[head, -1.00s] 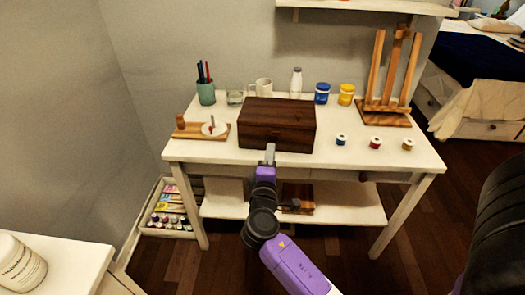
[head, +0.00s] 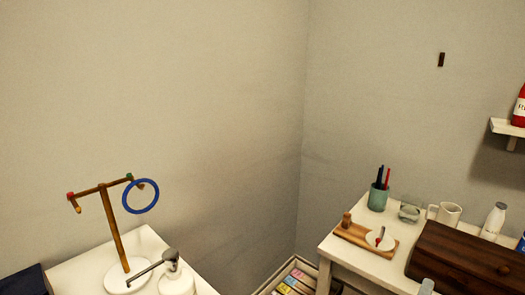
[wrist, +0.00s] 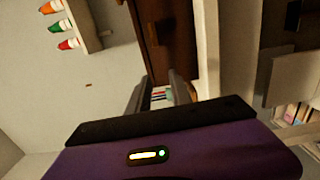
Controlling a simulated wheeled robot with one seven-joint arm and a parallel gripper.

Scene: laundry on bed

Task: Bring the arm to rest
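In the wrist view my gripper (wrist: 160,88) shows two dark fingers standing apart with a gap between them. Nothing is held in the gap; only distant things show through it. In the head view only a grey tip of my gripper (head: 427,286) shows at the bottom edge, in front of the dark wooden box (head: 465,250). The rest of my arm is out of the head view.
The box stands on a white desk (head: 335,250) with a pen cup (head: 378,198), glass (head: 409,211), mug (head: 446,213) and white bottle (head: 494,220). At left, a wooden stand (head: 112,225) holds a blue ring (head: 140,211) near a pump dispenser (head: 175,280).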

